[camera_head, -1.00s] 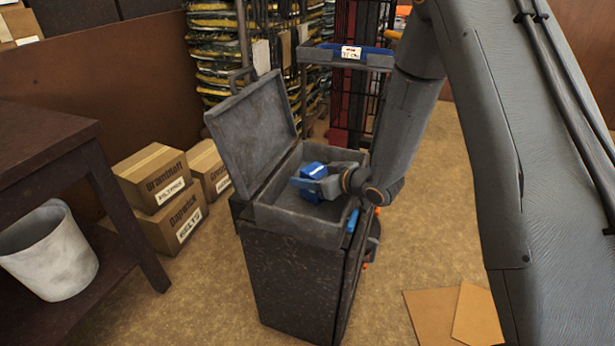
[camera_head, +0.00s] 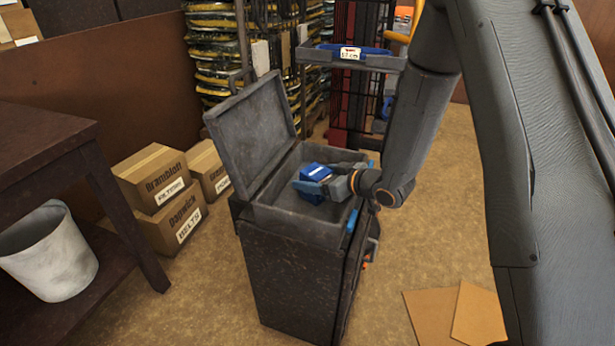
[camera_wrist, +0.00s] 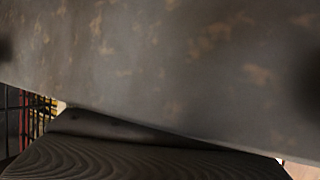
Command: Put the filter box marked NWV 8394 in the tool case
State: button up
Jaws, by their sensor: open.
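The tool case (camera_head: 330,231) is a grey, worn box with its lid (camera_head: 250,130) standing open, set on top of a dark cabinet. A blue box (camera_head: 315,171) with a white stripe is inside it, beside my gripper's fingers; its marking is too small to read. More blue (camera_head: 310,194) shows just below, and I cannot tell if it is the same box. My gripper (camera_head: 322,186) is open, low over the inside of the case. In the wrist view, a blurred mottled grey surface fills the upper part, and no box can be made out.
The dark cabinet (camera_head: 290,280) stands on the carpet. Cardboard cartons (camera_head: 178,218) and a dark table (camera_head: 45,140) with a white bin (camera_head: 48,252) are to the left. A grey tray (camera_head: 345,60) stands behind. Flat cardboard (camera_head: 455,312) lies at right.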

jog(key=v, duration=0.9)
jog(key=shift+s+r, duration=0.1)
